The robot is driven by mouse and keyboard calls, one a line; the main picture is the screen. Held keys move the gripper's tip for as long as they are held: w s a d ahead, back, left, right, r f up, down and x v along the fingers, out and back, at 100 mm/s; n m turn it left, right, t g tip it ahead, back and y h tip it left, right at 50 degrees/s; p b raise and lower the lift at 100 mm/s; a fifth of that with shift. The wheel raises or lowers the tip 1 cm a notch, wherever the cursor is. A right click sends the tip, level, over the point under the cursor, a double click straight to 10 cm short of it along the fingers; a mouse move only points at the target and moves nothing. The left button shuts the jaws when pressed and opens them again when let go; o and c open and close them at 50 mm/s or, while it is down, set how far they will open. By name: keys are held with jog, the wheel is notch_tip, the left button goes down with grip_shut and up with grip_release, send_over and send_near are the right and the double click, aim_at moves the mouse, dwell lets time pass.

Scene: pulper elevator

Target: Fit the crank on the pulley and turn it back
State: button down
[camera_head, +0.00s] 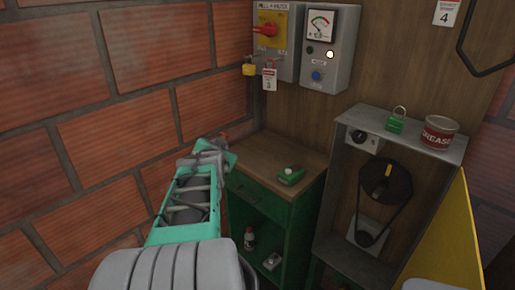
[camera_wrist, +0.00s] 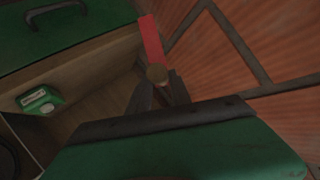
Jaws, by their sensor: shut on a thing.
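My gripper (camera_head: 214,150) is near the brick wall, above the left end of the wooden cabinet top. In the wrist view its dark fingers (camera_wrist: 160,92) are shut on the crank, around its round brown handle (camera_wrist: 157,74). The crank's flat red arm (camera_wrist: 151,40) sticks out beyond the fingers; a bit of red (camera_head: 224,136) shows at the gripper tip in the head view. The large black pulley (camera_head: 398,187), with a yellow mark near its hub, is in the open grey housing at right, well apart from the gripper. A belt runs down to a smaller pulley (camera_head: 366,237).
A green device (camera_head: 290,175) lies on the wooden cabinet top (camera_head: 265,150). A green padlock (camera_head: 397,121) and a grease tin (camera_head: 438,132) stand on the grey housing (camera_head: 345,225). A yellow panel (camera_head: 447,235) stands at its right. Switch boxes (camera_head: 330,75) hang above.

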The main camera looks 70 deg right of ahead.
jog(key=s+d+r+m+g, duration=0.1)
jog(key=s+d+r, duration=0.15)
jog(key=r, duration=0.25)
jog(key=s+d+r+m+g+h, duration=0.1)
jog(key=s+d+r+m+g, duration=0.1)
jog(key=s+r, duration=0.15)
jog(key=s+d+r+m+g, duration=0.1)
jog(key=s+d+r, duration=0.1)
jog(key=r, duration=0.4)
jog(key=w+d+f+g+p, duration=0.1)
jog(key=w+d+f+p, duration=0.2)
jog(key=d+f, duration=1)
jog(key=shift+w+f+m, duration=0.3)
jog(key=shift+w+f, duration=0.1)
jog(key=shift+f, duration=0.8)
